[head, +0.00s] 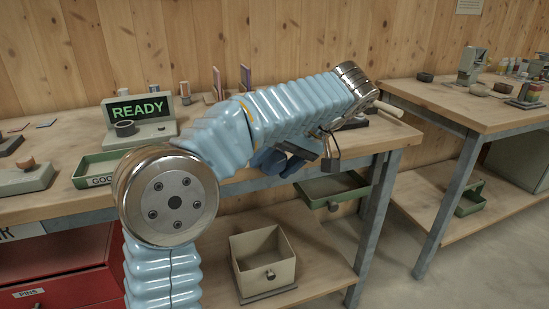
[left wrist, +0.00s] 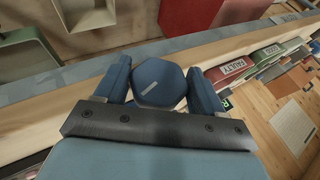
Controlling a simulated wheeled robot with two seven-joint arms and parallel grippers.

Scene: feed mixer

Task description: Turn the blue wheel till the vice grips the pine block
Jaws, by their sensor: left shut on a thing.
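In the left wrist view a dark blue six-sided wheel (left wrist: 160,82) sits between the two blue fingers of my left gripper (left wrist: 158,74), which is shut on it. In the head view my left gripper (head: 276,160) is at the front edge of the workbench, below my forearm. My arm hides much of the bench there. I cannot make out the vice jaws or the pine block in either view, so the gap between them cannot be told. My right gripper is not in view.
A display (head: 139,109) reading READY stands on the bench, with a green tray (head: 98,168) in front. A cream bin (head: 265,262) is on the lower shelf, and a green drawer (head: 333,187) hangs under the bench. A second bench (head: 452,103) stands at the right.

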